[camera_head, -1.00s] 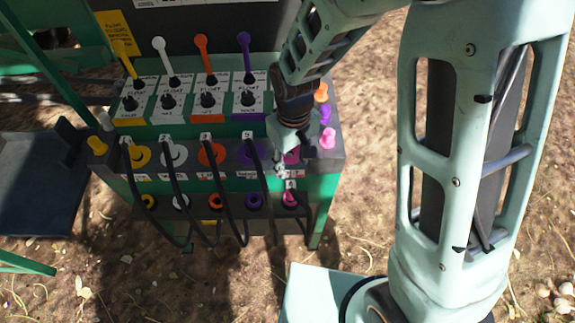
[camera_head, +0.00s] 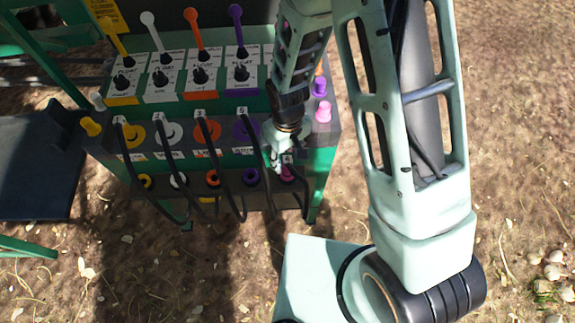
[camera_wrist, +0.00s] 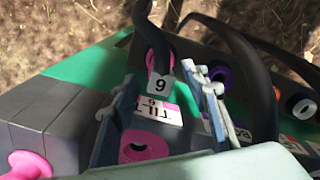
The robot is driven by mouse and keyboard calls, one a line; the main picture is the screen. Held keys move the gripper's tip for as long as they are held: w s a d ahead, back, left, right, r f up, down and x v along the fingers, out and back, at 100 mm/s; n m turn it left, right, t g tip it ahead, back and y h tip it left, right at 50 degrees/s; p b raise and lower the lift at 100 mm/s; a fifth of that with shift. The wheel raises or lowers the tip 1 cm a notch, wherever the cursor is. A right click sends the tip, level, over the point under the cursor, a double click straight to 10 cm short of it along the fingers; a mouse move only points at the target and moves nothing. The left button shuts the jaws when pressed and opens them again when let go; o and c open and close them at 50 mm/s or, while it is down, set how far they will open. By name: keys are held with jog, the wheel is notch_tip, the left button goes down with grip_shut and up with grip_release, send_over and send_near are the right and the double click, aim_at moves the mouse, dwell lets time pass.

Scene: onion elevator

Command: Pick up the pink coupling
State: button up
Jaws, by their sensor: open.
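The pink coupling (camera_wrist: 157,56) sits in the lower row of the panel, at the right end, with a black hose and a tag marked 6 (camera_wrist: 160,86) on it. It also shows in the head view (camera_head: 287,174), partly hidden by my gripper (camera_head: 276,160). In the wrist view my gripper (camera_wrist: 163,82) is open. Its two fingers stand left and right of the tag in the picture, with the coupling just beyond the tips. Nothing is visibly clamped. An empty-looking pink socket (camera_wrist: 143,147) with a TILT label lies nearer, between the fingers' bases.
Yellow, white, orange and purple couplings with black hoses (camera_head: 238,180) fill the panel to the left. Looping hoses (camera_wrist: 262,90) pass close right of my gripper. A pink knob (camera_head: 323,112) juts from the panel's right side. Bare ground lies right of the panel.

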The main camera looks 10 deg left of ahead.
jog(key=shift+f, duration=1.05)
jog(key=shift+c, duration=0.4)
grip_shut()
